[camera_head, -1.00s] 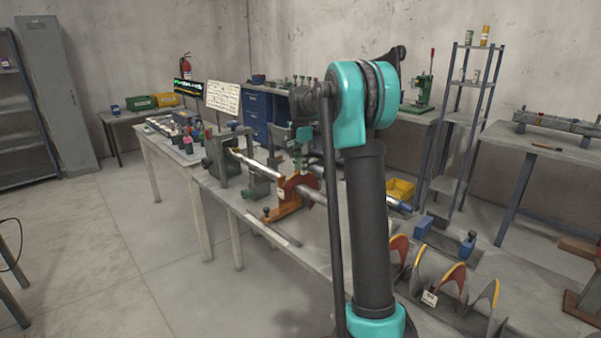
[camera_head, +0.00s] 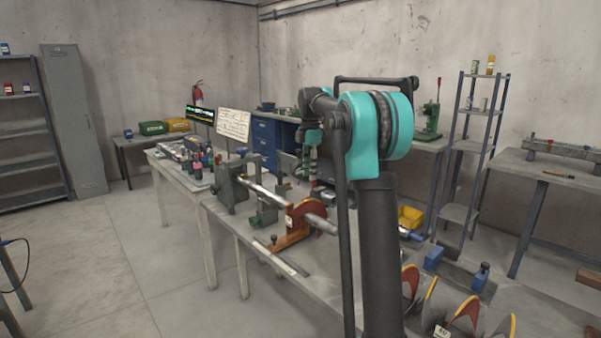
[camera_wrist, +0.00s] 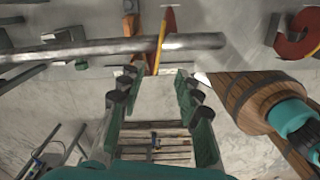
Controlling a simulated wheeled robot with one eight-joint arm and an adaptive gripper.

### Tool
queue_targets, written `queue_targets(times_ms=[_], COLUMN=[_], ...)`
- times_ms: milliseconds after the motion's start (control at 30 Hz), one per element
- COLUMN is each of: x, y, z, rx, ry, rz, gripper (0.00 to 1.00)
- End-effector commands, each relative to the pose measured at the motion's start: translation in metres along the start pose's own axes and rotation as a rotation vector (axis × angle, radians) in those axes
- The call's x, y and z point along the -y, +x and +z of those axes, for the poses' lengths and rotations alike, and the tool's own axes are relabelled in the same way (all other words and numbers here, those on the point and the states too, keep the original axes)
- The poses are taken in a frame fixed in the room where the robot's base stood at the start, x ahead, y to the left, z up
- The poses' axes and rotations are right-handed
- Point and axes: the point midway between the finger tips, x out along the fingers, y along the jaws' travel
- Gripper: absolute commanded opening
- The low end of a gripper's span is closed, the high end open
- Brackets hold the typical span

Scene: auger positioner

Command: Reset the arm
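My arm stands in front of the bench in the head view, with its large teal joint near the middle. My gripper (camera_head: 311,160) is partly hidden behind my arm and hangs close to the shaft. In the wrist view my gripper (camera_wrist: 154,100) has its two green fingers spread, with nothing between them. The silver shaft (camera_head: 263,195) lies across its stands, with a red auger flight (camera_head: 305,216) on it. In the wrist view the shaft (camera_wrist: 95,50) runs beyond the fingertips and the flight's yellow edge (camera_wrist: 161,42) crosses it.
Several red-and-yellow flights (camera_head: 465,317) stand at the bench's near right end. A yellow bin (camera_head: 410,217) and blue blocks (camera_head: 434,258) sit nearby. A tall grey shelf (camera_head: 473,150) stands behind. The floor (camera_head: 110,260) at left is clear. A brown banded shape (camera_wrist: 262,95) is unclear.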

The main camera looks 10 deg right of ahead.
Motion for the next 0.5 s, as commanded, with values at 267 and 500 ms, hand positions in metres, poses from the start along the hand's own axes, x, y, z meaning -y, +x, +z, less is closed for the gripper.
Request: queue_targets(times_ms=[267,500], x=[0.061,0.153], y=[0.042,0.108], z=[-0.015,-0.041], rx=[0.007,-0.025], ry=[0.379,0.871], rz=[0.074,0.174], gripper=[0.34,0.34])
